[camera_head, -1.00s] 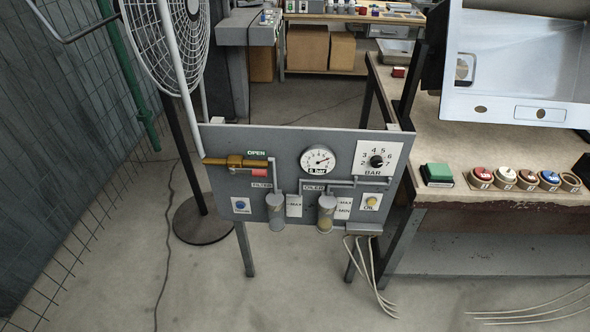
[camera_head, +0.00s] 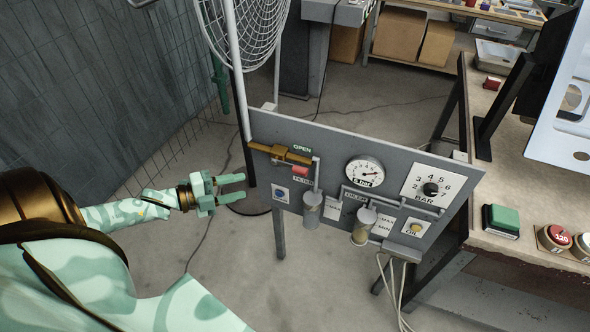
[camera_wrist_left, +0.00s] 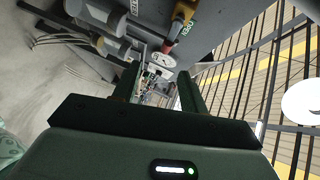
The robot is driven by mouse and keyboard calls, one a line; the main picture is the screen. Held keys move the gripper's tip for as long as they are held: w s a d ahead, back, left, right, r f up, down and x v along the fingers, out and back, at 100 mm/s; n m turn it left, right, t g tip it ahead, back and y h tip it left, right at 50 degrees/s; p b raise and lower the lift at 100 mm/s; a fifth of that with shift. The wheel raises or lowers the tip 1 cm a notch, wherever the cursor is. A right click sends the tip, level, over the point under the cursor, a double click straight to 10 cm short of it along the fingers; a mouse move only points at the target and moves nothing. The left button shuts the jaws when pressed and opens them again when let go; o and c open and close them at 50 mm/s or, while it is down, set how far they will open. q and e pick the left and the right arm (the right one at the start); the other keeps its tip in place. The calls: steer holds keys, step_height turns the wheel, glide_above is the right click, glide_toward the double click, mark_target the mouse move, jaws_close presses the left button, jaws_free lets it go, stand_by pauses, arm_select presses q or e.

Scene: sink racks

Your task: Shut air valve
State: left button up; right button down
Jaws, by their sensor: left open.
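In the left wrist view, the valve's yellow end (camera_wrist_left: 184,12) shows at the top, beyond my open fingers (camera_wrist_left: 158,80). My right gripper is not in view.
The panel carries a gauge (camera_head: 364,172), a regulator knob (camera_head: 431,189) and two cylinders. A workbench (camera_head: 500,165) stands at the right. A wire fence is at the left.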

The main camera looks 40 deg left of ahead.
mark_target(295, 172)
arm_select(q)
steer(key=shift+m+h, duration=0.4)
steer(key=b+x, duration=0.1)
steer(key=x, duration=0.4)
steer(key=r+b+x, duration=0.1)
steer(key=x, duration=0.4)
steer(key=b+x, duration=0.1)
steer(key=x, duration=0.4)
steer(key=shift+w+d+r+b, duration=0.2)
steer(key=shift+w+d+b, duration=0.1)
steer(key=shift+d+b, duration=0.1)
steer(key=shift+w+d, duration=0.2)
steer(key=shift+w, duration=0.1)
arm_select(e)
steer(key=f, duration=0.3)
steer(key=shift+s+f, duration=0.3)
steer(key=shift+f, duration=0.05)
arm_select(q)
jaws_close()
